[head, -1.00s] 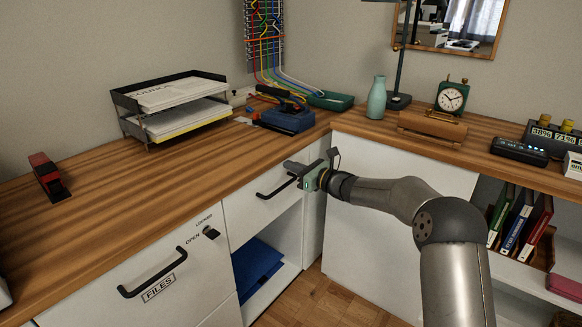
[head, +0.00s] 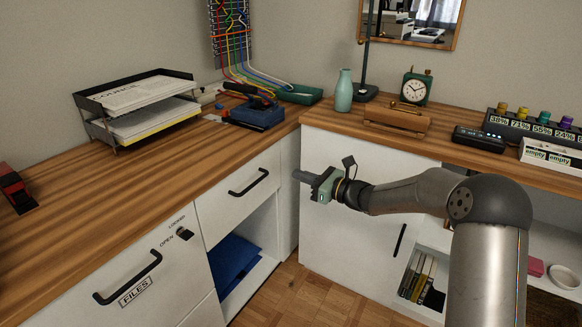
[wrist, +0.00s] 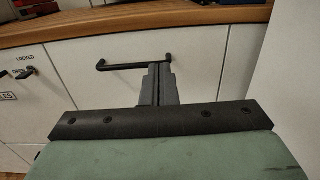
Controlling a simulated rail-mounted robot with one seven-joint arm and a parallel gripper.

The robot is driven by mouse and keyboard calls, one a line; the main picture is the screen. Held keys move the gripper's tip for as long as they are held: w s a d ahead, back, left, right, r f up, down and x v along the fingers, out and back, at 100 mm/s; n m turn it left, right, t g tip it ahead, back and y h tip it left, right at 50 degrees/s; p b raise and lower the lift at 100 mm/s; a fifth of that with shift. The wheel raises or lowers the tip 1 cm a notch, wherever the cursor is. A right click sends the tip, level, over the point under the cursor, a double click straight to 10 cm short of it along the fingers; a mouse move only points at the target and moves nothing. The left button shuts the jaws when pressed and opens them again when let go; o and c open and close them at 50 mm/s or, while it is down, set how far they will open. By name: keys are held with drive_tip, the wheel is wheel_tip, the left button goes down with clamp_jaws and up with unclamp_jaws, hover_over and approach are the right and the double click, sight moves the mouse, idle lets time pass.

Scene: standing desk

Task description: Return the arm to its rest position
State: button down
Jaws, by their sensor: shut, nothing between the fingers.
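My gripper (head: 308,177) is in front of the corner of the desk, below the counter edge, with its fingers pointing left. Its fingers are together and nothing is between them. In the wrist view the shut fingers (wrist: 158,84) point toward a white drawer front with a black handle (wrist: 133,65). The same drawer handle (head: 249,182) shows in the head view to the left of my gripper, with a gap between them. The drawer looks shut.
The wooden counter (head: 120,185) holds a paper tray (head: 140,109), a blue device (head: 256,113), a vase (head: 344,91) and a clock (head: 415,88). Below are the FILES drawer (head: 150,285) and an open shelf with a blue item (head: 234,262). Floor (head: 290,290) is clear.

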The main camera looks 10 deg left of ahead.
drive_tip(key=s+d+r+n+g+h+p, duration=0.25)
drive_tip(key=s+r+n+p, duration=0.25)
drive_tip(key=s+r+p, duration=0.3)
drive_tip(key=s+d+r+n+g+h+p, duration=0.25)
drive_tip(key=s+r+n+p, duration=0.3)
drive_tip(key=s, duration=0.45)
drive_tip(key=s+d+r+n+h+p, duration=0.6)
drive_tip(key=s+d+p, duration=0.2)
drive_tip(key=s+d, duration=0.2)
drive_tip(key=s+d+r+n+h+p, duration=0.5)
drive_tip(key=s+d+p, duration=0.4)
drive_tip(key=s+d, duration=0.2)
wheel_tip(320, 180, up, 2)
drive_tip(key=shift+s+d+r+n+g+h, duration=0.25)
drive_tip(key=shift+s+n+g+h, duration=0.2)
drive_tip(key=shift+s, duration=0.75)
